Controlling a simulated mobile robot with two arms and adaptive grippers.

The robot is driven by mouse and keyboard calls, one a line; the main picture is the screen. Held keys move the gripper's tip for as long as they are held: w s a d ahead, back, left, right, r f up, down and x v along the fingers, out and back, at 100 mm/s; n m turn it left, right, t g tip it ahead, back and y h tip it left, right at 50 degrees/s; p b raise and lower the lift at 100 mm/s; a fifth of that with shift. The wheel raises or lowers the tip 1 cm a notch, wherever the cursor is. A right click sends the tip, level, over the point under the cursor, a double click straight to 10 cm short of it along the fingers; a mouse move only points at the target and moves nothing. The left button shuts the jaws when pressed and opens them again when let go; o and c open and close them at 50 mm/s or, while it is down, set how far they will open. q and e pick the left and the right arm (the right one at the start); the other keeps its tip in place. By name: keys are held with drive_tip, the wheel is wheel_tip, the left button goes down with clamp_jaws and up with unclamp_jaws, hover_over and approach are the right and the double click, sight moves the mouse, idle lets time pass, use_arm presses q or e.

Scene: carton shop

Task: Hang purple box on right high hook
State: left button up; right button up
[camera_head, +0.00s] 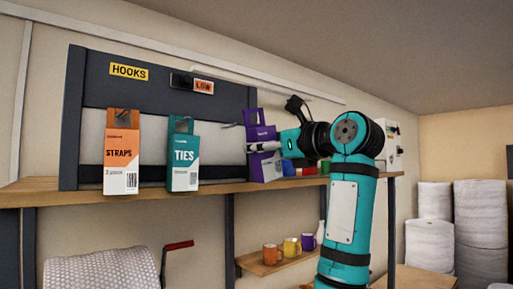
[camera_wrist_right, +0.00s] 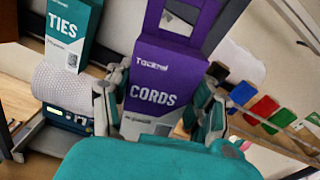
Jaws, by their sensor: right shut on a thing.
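The purple CORDS box (camera_head: 256,130) is upright near the right edge of the hook panel (camera_head: 150,93). It also shows in the right wrist view (camera_wrist_right: 175,62), with a cut-out hang tab at its top. My right gripper (camera_head: 265,147) is shut on its sides; both fingers (camera_wrist_right: 160,103) flank it in the wrist view. A thin grey hook tip (camera_head: 229,125) shows just left of the box's tab. I cannot tell whether the hook passes through the tab. My left gripper is not in view.
An orange STRAPS box (camera_head: 121,152) and a teal TIES box (camera_head: 183,155) hang left of the purple box. A wooden shelf (camera_head: 60,194) runs below them. A LOW label (camera_head: 203,87) is on the panel. Mugs (camera_head: 290,247) stand on a lower shelf. White rolls (camera_head: 480,215) stand right.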

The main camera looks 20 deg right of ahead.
sight(228, 154)
drive_tip(key=shift+s+a+r, duration=0.1)
drive_tip(key=shift+r, duration=0.05)
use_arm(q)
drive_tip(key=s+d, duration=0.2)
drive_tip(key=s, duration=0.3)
use_arm(e)
drive_tip(key=shift+w+a+p, duration=0.25)
drive_tip(key=shift+w+p, duration=0.1)
drive_tip(key=shift+w, duration=0.2)
drive_tip(key=p+x, duration=0.1)
drive_tip(key=x, duration=0.1)
drive_tip(key=p+x, duration=0.1)
drive_tip(key=x, duration=0.1)
drive_tip(key=f+p+x, duration=0.1)
drive_tip(key=x, duration=0.2)
drive_tip(key=shift+w, duration=0.15)
drive_tip(key=shift+w+a+f, duration=0.1)
drive_tip(key=shift+w+f, duration=0.25)
drive_tip(key=shift+w+a+f, duration=0.1)
drive_tip(key=shift+w+f, duration=0.05)
drive_tip(key=shift+w, duration=0.15)
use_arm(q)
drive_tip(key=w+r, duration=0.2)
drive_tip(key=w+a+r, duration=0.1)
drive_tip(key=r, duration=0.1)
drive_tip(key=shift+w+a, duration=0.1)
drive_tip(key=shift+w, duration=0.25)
